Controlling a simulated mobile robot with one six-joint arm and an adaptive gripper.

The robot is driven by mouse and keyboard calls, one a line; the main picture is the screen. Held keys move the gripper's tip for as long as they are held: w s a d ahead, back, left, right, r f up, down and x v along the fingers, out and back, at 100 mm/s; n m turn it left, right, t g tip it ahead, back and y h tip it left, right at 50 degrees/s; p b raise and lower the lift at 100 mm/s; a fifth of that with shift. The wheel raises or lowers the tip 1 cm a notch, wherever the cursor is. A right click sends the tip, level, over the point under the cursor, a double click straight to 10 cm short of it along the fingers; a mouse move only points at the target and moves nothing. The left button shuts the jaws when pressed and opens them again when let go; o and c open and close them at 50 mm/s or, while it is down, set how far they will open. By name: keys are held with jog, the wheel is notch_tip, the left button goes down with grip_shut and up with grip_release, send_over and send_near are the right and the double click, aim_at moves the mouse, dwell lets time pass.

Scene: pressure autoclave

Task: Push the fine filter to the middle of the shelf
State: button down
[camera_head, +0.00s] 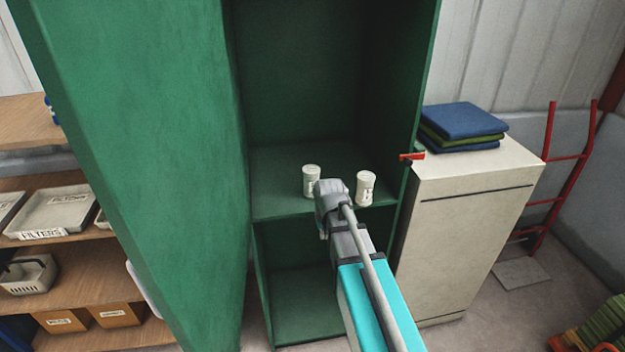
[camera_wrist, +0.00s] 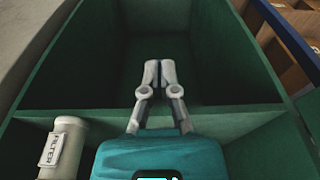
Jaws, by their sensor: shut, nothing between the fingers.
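Two white cylindrical filters stand upright on the green cabinet's shelf (camera_head: 280,202) in the head view. The left filter (camera_head: 312,180) and the right filter (camera_head: 365,189) have a gap between them. Their labels are too small there to tell which is the fine one. My gripper (camera_wrist: 160,72) is shut and empty, its fingertips together in front of the cabinet's interior. In the wrist view, one filter (camera_wrist: 63,148) marked "FILTER" stands at lower left, apart from the fingers.
The cabinet's green door (camera_head: 140,130) hangs open on the left. The cabinet's right wall (camera_head: 408,110) bounds the shelf near the right filter. A pale cupboard (camera_head: 465,210) with folded cloths (camera_head: 463,122) stands at the right. Wooden shelves (camera_head: 80,290) with trays are at the left.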

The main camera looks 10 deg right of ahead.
jog(key=w+r+t+p, duration=0.1)
jog(key=w+r+p, duration=0.8)
jog(key=r, duration=0.3)
jog(key=shift+w+r+p, duration=0.3)
jog(key=shift+w+p, duration=0.05)
jog(key=shift+p, duration=0.4)
jog(key=shift+f, duration=0.15)
jog(key=b+x, duration=1)
jog(key=shift+w, duration=0.15)
jog(key=w, duration=0.2)
jog(key=shift+w, duration=1)
jog(key=w, duration=1.5)
jog(key=shift+a, duration=0.1)
